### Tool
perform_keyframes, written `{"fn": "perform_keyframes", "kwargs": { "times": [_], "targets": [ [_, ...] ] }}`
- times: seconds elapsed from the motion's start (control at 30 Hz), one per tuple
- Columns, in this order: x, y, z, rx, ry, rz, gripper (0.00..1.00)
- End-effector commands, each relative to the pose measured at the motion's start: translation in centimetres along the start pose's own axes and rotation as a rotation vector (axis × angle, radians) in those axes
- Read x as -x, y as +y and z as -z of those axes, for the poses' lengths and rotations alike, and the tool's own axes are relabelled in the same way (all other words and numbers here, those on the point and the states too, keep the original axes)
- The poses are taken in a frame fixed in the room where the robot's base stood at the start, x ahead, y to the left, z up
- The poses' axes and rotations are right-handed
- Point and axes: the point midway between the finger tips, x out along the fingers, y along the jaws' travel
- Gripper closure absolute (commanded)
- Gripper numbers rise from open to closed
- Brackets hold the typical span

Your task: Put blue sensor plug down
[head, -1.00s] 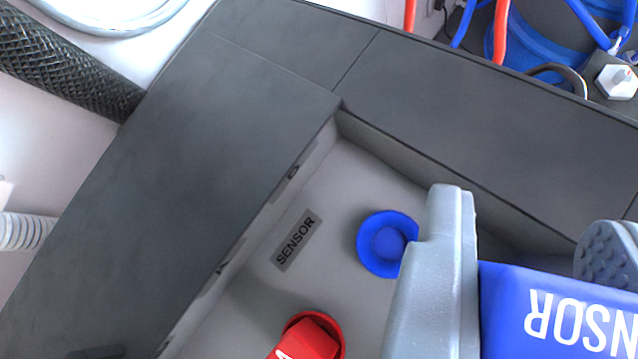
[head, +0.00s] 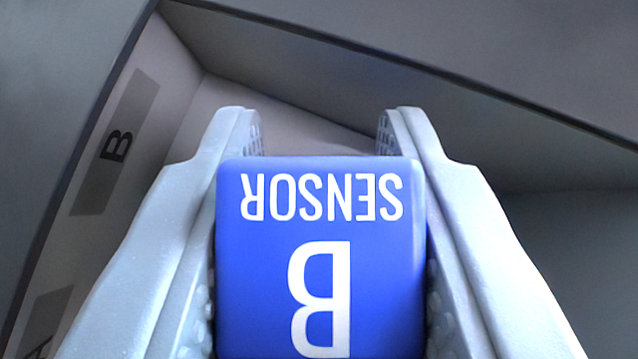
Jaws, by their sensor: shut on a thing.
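The blue sensor plug (head: 320,225) fills the lower middle of the head view. Its face carries white lettering, "SENSOR" and a large "B", upside down in the picture. My gripper (head: 318,135) is shut on it, with one grey finger on its left side and one on its right. The plug and fingers are in a grey recess (head: 290,115). What lies under the plug is hidden, so I cannot tell whether it touches anything. The blue ring socket is not visible now.
A label marked "B" (head: 115,145) is on the recess's left wall, with part of another label (head: 45,320) below it. The dark recess wall and rim (head: 400,75) run across the top and right, close to the fingers.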

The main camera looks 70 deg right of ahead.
Motion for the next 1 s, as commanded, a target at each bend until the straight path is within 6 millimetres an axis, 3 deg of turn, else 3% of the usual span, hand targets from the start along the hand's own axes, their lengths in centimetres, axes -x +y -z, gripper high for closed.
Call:
{"fn": "perform_keyframes", "kwargs": {
  "times": [0.23,0.53,0.73,0.77,0.8,1.0],
  "targets": [
    [-0.5,0.0,-0.5,0.0,0.003,0.001,0.98],
    [-2.6,0.0,-2.7,0.001,0.002,0.001,0.98],
    [-2.7,0.0,-2.8,-0.001,0.002,0.002,0.98],
    [-2.7,0.0,-2.8,-0.001,0.001,0.002,0.69],
    [-2.8,0.0,-2.8,-0.001,0.001,0.002,0.62],
    [-2.8,0.0,-2.7,-0.001,0.001,0.001,0.62]
  ]
}}
